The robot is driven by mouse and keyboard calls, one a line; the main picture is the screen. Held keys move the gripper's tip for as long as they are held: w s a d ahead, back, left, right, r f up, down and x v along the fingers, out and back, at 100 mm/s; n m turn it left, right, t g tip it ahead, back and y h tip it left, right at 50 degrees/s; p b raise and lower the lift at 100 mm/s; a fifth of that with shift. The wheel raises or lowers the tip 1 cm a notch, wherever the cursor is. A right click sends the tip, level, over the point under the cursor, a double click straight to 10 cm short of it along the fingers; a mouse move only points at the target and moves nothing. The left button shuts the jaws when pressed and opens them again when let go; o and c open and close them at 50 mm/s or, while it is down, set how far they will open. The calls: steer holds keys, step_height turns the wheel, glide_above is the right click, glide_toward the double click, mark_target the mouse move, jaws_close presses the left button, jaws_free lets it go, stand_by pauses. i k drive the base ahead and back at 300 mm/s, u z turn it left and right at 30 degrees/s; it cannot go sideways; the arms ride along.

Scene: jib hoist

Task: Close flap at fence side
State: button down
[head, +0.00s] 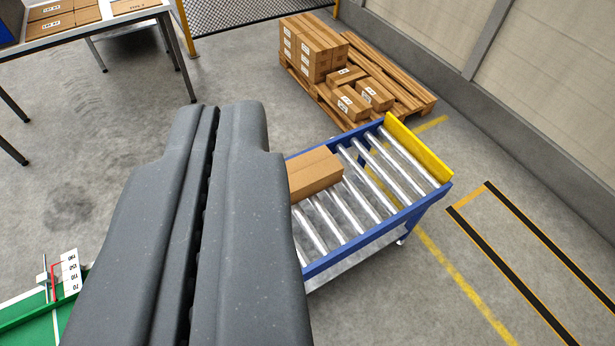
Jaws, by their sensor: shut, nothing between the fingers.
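My gripper (217,112) fills the middle foreground, its two dark grey fingers pressed together with only a thin dark seam between them. A brown cardboard box (316,171) lies on the roller conveyor (362,190), just right of the fingers. My right finger hides the box's left part. The visible top of the box looks flat, with a line across it. I cannot make out a raised flap, or tell whether the fence-side flap is open or shut. The mesh fence (250,12) stands at the top, behind a yellow post.
A yellow end stop (418,150) closes the conveyor's far right end. A pallet (415,98) with stacked cartons (312,48) stands behind it by the wall. A table (85,24) with flat cartons is upper left. A green surface with a numbered scale (70,272) is lower left.

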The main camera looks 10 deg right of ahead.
mark_target(306, 177)
steer(key=u, duration=0.05)
steer(key=i, duration=1.05)
steer(key=u, duration=0.45)
